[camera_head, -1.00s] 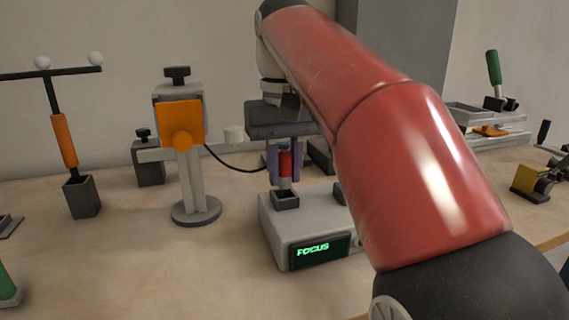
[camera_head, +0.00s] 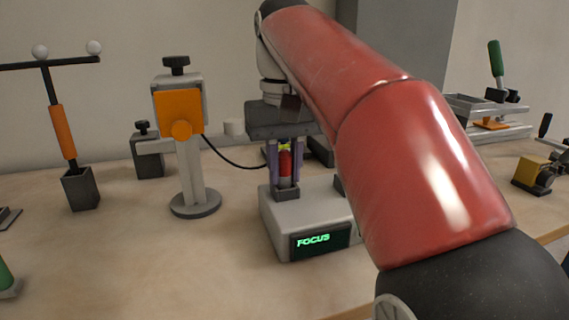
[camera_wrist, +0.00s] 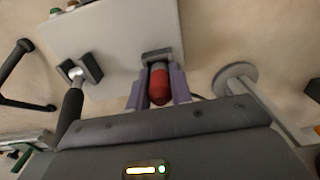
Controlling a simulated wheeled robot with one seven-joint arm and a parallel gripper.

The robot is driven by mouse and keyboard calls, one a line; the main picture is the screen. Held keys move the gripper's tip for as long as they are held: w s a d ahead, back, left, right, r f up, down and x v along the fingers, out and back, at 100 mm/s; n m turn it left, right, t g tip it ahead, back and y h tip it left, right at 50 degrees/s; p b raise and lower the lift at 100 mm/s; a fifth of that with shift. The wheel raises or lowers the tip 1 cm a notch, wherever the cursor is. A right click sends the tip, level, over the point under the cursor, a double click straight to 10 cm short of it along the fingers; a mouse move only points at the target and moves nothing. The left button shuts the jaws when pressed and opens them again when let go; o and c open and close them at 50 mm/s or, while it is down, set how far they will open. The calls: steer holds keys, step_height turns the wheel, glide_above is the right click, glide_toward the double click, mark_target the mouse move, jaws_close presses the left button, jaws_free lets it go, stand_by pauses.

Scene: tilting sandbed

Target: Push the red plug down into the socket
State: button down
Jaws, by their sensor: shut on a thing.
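The red plug (camera_head: 285,163) is upright between the lavender fingers of my gripper (camera_head: 285,178), which are shut on it. Its lower end meets the dark square socket (camera_head: 286,193) on top of the pale box (camera_head: 316,210); how deep it sits I cannot tell. The fingertips reach down to about the socket's rim. A yellow-green patch shows just above the plug.
The box's display (camera_head: 320,241) reads FOCUS in green. A stand with an orange plate (camera_head: 180,112) is to the left, with a black cable running from it behind the box. An orange-handled lever (camera_head: 62,135) stands farther left.

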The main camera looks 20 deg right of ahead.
mark_target(285, 151)
steer(key=shift+f, duration=0.15)
steer(key=c, duration=1.2)
jaws_free()
steer(key=shift+o, duration=0.2)
step_height(285, 151, up, 8)
steer(key=p, duration=0.4)
steer(key=shift+f, duration=0.1)
steer(key=shift+s, duration=0.1)
